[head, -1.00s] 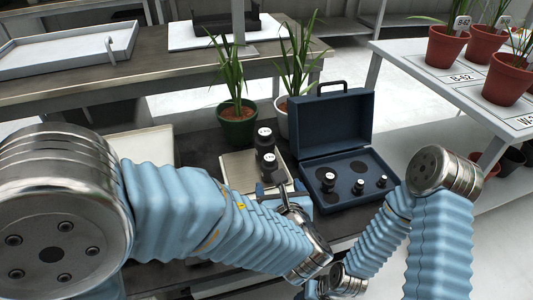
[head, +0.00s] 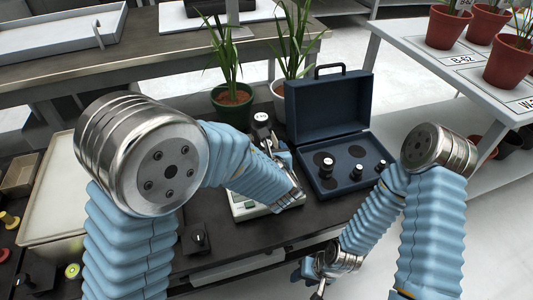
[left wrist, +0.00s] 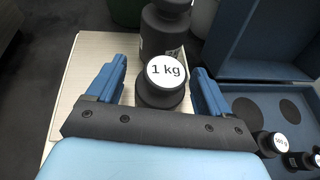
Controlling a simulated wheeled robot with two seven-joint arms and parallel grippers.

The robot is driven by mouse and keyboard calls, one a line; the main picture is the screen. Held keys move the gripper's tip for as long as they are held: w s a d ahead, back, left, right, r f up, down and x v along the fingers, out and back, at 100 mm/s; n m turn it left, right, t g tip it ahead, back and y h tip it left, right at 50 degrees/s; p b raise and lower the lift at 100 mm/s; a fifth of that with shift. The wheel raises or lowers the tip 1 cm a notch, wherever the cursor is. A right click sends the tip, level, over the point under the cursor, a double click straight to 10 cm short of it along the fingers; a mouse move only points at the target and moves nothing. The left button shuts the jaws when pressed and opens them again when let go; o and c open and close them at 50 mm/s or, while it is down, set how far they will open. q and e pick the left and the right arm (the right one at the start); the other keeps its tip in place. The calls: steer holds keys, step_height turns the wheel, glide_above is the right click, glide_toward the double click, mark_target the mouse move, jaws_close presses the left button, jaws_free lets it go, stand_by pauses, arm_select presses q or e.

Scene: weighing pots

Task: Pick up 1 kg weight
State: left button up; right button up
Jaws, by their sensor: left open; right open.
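The 1 kg weight (left wrist: 166,74) is dark with a white "1 kg" label on its knob and stands on a pale plate (left wrist: 88,70) in the left wrist view. My left gripper (left wrist: 158,69) is open, one blue finger on each side of the weight; I cannot tell whether they touch it. Another dark weight (left wrist: 160,35) stands right behind it. In the head view that rear weight (head: 261,120) shows beyond my left gripper (head: 279,150), and the 1 kg weight is mostly hidden by my arm. My right gripper (head: 318,289) is open, low at the bottom edge.
A blue open case (head: 328,108) with several smaller weights, among them one marked 500 g (left wrist: 269,143), stands to the right. A scale (head: 245,207) lies under my left arm. Potted plants (head: 232,105) stand close behind the weights. A pale tray (head: 55,195) is at the left.

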arm_select(q)
steer(key=shift+w+f, duration=0.25)
steer(key=shift+w, duration=0.35)
jaws_close()
